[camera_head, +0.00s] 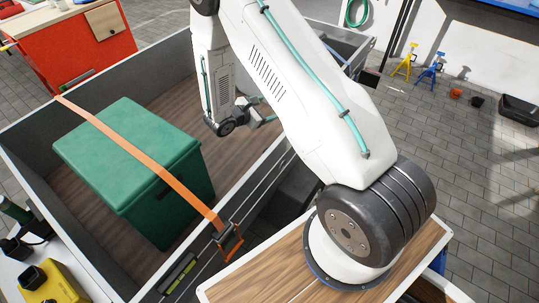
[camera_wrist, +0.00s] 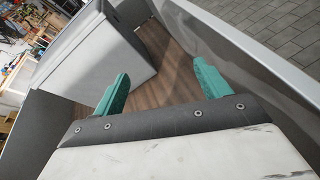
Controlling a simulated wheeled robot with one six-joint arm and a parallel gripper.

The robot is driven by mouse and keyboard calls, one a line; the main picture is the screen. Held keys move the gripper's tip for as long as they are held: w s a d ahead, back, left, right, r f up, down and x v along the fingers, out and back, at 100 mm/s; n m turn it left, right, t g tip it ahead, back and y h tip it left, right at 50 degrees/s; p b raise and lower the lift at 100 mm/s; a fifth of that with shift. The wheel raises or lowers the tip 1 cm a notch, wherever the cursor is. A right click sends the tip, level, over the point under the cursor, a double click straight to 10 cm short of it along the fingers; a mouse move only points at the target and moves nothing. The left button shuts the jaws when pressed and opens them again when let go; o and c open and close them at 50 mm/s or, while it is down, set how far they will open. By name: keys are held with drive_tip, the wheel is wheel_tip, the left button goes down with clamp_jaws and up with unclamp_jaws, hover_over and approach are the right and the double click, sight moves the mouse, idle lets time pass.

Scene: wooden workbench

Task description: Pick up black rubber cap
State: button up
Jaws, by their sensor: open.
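I cannot surely identify the black rubber cap in either view. A small black piece (camera_head: 33,278) sits on a yellow case at the lower left of the head view, but I cannot tell if it is the cap. My gripper (camera_head: 262,112) is inside the grey-walled trailer bed, right of the green box, and my arm partly hides it. In the wrist view my gripper (camera_wrist: 161,88) shows two green fingers spread wide apart. Only brown wooden floor shows between them; they hold nothing.
The green box (camera_head: 115,150) stands in the trailer under an orange strap (camera_head: 150,160). The trailer's grey wall (camera_head: 30,130) surrounds it. A pale grey box side (camera_wrist: 95,60) is close to the left finger. A red cabinet (camera_head: 60,55) is at the back left.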

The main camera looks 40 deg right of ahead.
drive_tip(key=a+f+n+t+y, duration=0.1)
drive_tip(key=f+n, duration=0.1)
drive_tip(key=f, duration=0.6)
drive_tip(key=s+a+f+n+t+y, duration=0.1)
drive_tip(key=f+n, duration=0.2)
drive_tip(key=f, duration=0.5)
drive_tip(key=s+a+f+n+t, duration=0.1)
drive_tip(key=f+n+t, duration=0.1)
drive_tip(key=f, duration=0.6)
drive_tip(key=shift+s+f+n+y, duration=0.2)
drive_tip(key=shift+f+n+y, duration=0.1)
drive_tip(key=shift+n+y, duration=0.1)
drive_tip(key=x, duration=0.6)
drive_tip(key=shift+w+d+f, duration=0.3)
drive_tip(key=shift+w+d, duration=0.1)
drive_tip(key=shift+d, duration=0.1)
drive_tip(key=c, duration=1)
